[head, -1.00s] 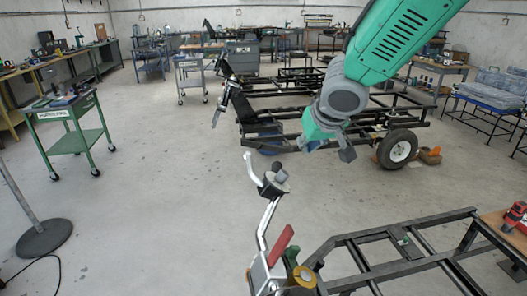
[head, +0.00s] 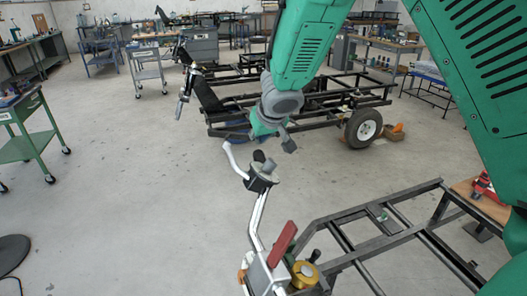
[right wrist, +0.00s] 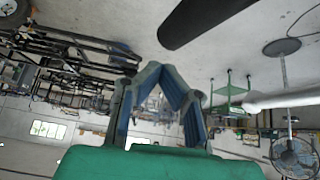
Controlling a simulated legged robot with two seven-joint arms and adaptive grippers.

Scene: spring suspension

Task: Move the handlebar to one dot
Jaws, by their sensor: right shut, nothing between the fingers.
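The handlebar (head: 257,220) is a bent silver bar rising from the front of the near black frame, with a black block and dark knob (head: 262,178) near its top. My right gripper (head: 286,145) hangs just above and to the right of that knob, apparently apart from it. In the right wrist view its blue-padded fingers (right wrist: 165,72) come together at the tips with nothing between them. A dark rounded bar (right wrist: 200,20) crosses the top of that view, and a pale bar (right wrist: 283,102) shows at the right. I cannot make out any dot. My left gripper is not in view.
A red lever (head: 282,243) and a yellow round part (head: 304,273) sit at the handlebar's base. The near black frame (head: 375,213) extends right. Another wheeled frame (head: 300,103) stands behind. A green cart (head: 40,145) is at the left. The floor between is clear.

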